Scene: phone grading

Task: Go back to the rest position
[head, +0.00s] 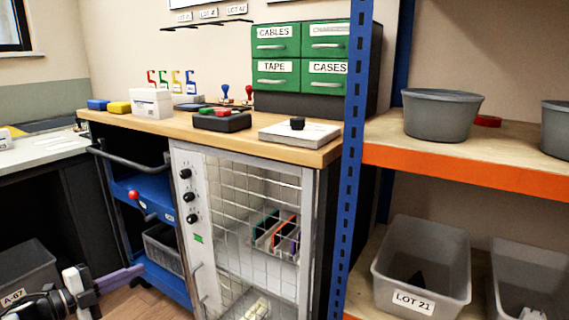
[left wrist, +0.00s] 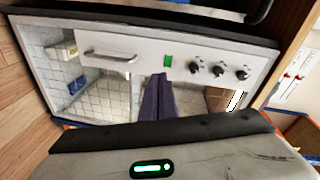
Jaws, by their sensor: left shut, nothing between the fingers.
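My left gripper (head: 138,269) is at the lower left of the head view, low in front of the cabinet and the blue cart. Its purple fingers point to the right. In the left wrist view the two fingers (left wrist: 159,80) lie together, shut with nothing between them. They are in front of the cabinet's wire-glass door, and I cannot tell how far from it. My right gripper is in neither view.
A cabinet (head: 206,215) with knobs and a glass door stands ahead under a wooden worktop (head: 185,130). A blue cart (head: 150,205) is left of it. An orange-edged shelf (head: 470,175) with grey bins stands right. A grey crate (head: 30,270) marked A-07 is near my gripper.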

